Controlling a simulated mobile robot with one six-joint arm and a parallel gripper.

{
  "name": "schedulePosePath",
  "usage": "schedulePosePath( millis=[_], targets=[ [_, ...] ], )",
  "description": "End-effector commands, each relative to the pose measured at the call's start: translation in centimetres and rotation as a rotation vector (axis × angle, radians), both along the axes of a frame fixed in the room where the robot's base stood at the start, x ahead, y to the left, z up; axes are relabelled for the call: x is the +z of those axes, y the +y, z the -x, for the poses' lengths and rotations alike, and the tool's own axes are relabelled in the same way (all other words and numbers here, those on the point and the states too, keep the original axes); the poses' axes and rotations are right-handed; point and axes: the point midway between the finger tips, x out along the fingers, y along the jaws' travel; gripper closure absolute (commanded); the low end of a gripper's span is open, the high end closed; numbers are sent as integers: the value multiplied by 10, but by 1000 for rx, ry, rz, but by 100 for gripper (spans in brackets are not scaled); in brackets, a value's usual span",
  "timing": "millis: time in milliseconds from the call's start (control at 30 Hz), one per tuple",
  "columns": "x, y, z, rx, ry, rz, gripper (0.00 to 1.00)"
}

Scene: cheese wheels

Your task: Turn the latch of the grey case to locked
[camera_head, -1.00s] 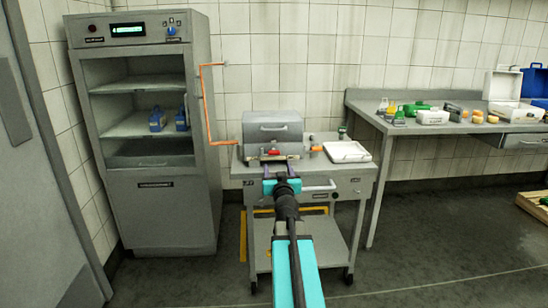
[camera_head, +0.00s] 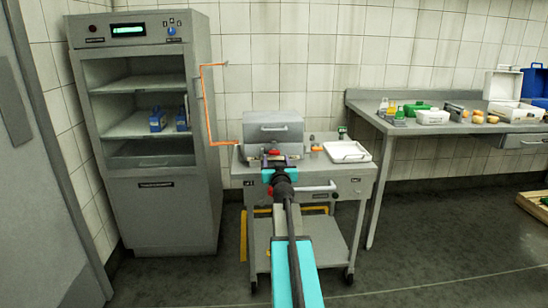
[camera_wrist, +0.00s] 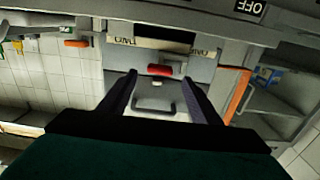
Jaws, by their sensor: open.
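The grey case (camera_head: 274,128) stands shut on the grey cart, its front facing me. Its red latch (camera_head: 273,151) is low on the front, partly covered by my gripper in the head view. In the wrist view the latch (camera_wrist: 160,70) lies crosswise between the fingertips, its long side running across the gap. The case's lid handle (camera_wrist: 155,101) shows below it. My gripper (camera_wrist: 160,77) is open, one finger on each side of the latch. I cannot tell whether either finger touches it. In the head view my gripper (camera_head: 273,162) is right in front of the case.
The cart (camera_head: 243,172) also holds a white tray (camera_head: 347,152) to the right of the case. An orange pipe (camera_head: 208,105) runs beside the grey cabinet (camera_head: 150,215) on the left. A bench (camera_head: 372,110) with several small items stands to the right.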

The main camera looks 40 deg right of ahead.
Motion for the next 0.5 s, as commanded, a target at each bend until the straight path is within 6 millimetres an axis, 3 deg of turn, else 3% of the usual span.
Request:
schedulePosePath(
  millis=[500],
  targets=[
    [0,-27,-32,0,-1,-1,42]
  ],
)
